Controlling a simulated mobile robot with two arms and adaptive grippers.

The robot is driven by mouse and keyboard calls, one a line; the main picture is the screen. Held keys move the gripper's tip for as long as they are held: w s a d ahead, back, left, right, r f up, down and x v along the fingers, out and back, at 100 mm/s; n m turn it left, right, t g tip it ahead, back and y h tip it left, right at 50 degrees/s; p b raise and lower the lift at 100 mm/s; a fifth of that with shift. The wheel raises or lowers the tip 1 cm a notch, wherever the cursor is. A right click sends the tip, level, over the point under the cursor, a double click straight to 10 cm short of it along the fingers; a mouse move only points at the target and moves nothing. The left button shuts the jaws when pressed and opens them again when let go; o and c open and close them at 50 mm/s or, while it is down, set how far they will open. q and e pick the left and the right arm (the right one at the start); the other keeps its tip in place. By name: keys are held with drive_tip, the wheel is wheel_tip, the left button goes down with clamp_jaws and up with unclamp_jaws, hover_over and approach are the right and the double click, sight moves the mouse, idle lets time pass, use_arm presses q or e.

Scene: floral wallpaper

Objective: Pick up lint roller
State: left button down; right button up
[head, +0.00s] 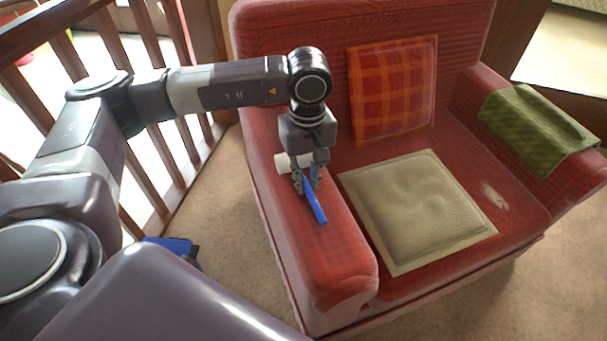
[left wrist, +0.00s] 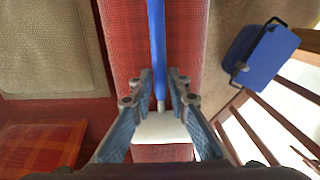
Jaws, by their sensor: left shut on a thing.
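The lint roller has a blue handle (head: 315,203) and a white roll (head: 282,164). It is at the left armrest of the red armchair, and I cannot tell whether it still touches the armrest. My left gripper (head: 307,190) points down over the armrest and is shut on the lint roller. In the left wrist view, the fingertips (left wrist: 160,88) close around the neck between the blue handle (left wrist: 157,45) and the white roll (left wrist: 160,128). My right gripper is not in view.
The red armchair (head: 470,148) holds a beige cushion (head: 415,212), an orange plaid pillow (head: 393,88) and a green cloth (head: 538,128) on its right armrest. A wooden railing (head: 150,130) stands at the left. A blue object (left wrist: 262,60) lies on the carpet beside the chair.

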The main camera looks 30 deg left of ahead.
use_arm(q)
wheel_tip(320, 180, up, 11)
drive_tip(key=p, duration=0.2)
wheel_tip(320, 180, up, 9)
drive_tip(key=p, duration=0.1)
hover_over(307, 184)
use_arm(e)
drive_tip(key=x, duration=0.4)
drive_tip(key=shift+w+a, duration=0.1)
